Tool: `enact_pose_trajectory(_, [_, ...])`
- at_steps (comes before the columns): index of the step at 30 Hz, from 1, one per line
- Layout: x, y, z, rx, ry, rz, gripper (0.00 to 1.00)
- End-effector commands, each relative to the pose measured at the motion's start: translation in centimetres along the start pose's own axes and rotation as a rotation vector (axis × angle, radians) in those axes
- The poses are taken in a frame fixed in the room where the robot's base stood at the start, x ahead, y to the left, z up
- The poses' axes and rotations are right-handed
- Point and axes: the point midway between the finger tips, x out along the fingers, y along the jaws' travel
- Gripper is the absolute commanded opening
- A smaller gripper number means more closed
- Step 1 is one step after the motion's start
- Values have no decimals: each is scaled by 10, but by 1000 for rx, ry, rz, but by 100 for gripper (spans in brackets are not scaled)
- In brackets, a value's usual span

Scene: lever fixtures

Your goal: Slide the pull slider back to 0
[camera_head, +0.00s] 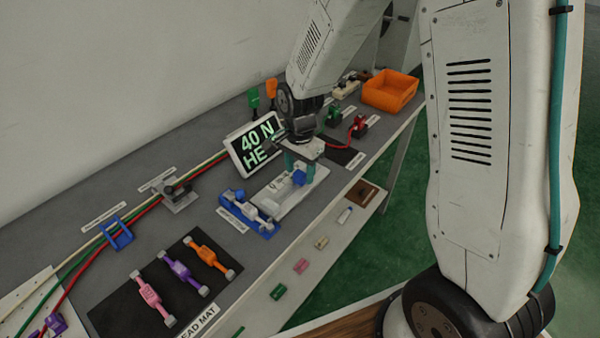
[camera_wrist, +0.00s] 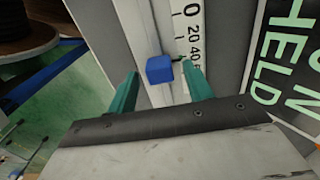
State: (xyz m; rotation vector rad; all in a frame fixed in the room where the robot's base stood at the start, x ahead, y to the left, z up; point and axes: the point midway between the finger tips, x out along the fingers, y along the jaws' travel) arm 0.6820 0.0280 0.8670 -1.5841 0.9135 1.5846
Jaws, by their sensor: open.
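The pull slider is a white plate (camera_head: 270,203) with a straight track and a blue knob (camera_head: 298,178). In the wrist view the blue knob (camera_wrist: 160,70) sits on the track, below the 0 and near the 40 end of the visible scale (camera_wrist: 194,28). My gripper (camera_head: 299,167) is over the plate, pointing down. In the wrist view its teal fingers (camera_wrist: 161,78) are open, one on each side of the knob, with gaps visible on both sides. The display (camera_head: 256,144) reads "40 N" with a partly hidden line; the wrist view shows "HELD".
A blue fixture with a grey lever (camera_head: 246,213) stands close left of the slider plate. A black mat (camera_head: 128,308) holds several coloured handles. An orange bin (camera_head: 391,91) and red and green fixtures are at the far end. The display stands close behind my gripper.

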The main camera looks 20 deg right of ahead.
Motion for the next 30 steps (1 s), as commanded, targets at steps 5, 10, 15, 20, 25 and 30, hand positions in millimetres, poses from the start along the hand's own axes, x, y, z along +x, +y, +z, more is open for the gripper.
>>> enact_pose_trajectory(5, [14, 0, 0, -1, 0, 1, 51])
enact_pose_trajectory(10, [16, 0, 0, -2, 0, -1, 51])
enact_pose_trajectory(15, [16, 0, 0, -2, 0, 0, 34])
enact_pose_trajectory(20, [16, 0, 0, -2, 0, 0, 12])
enact_pose_trajectory(25, [16, 0, 14, -6, 0, 0, 13])
enact_pose_trajectory(30, [15, 0, 46, -6, 0, 0, 13])
